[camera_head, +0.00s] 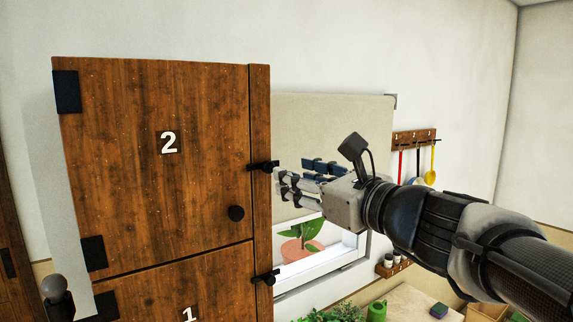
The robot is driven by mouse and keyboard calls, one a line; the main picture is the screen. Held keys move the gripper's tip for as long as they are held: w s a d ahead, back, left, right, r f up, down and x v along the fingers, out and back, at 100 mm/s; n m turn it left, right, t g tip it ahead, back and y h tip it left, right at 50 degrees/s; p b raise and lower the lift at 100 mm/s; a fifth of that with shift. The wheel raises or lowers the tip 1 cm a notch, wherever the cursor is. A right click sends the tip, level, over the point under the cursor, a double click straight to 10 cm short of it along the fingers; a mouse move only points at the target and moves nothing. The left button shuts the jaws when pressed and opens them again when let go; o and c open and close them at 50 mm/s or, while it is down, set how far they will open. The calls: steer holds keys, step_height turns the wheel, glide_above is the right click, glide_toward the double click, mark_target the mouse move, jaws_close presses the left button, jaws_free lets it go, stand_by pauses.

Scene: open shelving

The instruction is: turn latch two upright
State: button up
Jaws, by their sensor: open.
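Latch two (263,166) is a small black bar on the right edge of the wooden door marked 2 (150,195). It lies about level, across the gap between the door and its frame strip. My gripper (285,183) comes in from the right, with its fingers pointing left toward the latch. The fingers are open with nothing between them. The fingertips are close to the right end of the latch and slightly below it; I cannot tell whether they touch it.
A round black knob (236,213) stands out on door 2 below the latch. Door 1 (190,290) is underneath, with a similar black latch (266,278). Behind my gripper are a window sill with a potted plant (302,246) and a rack of utensils (414,143).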

mark_target(270, 168)
steer(key=p+x, duration=0.1)
steer(key=x, duration=0.7)
steer(key=shift+w+a, duration=0.15)
steer(key=shift+w, duration=0.05)
steer(key=shift+c, duration=0.5)
jaws_close()
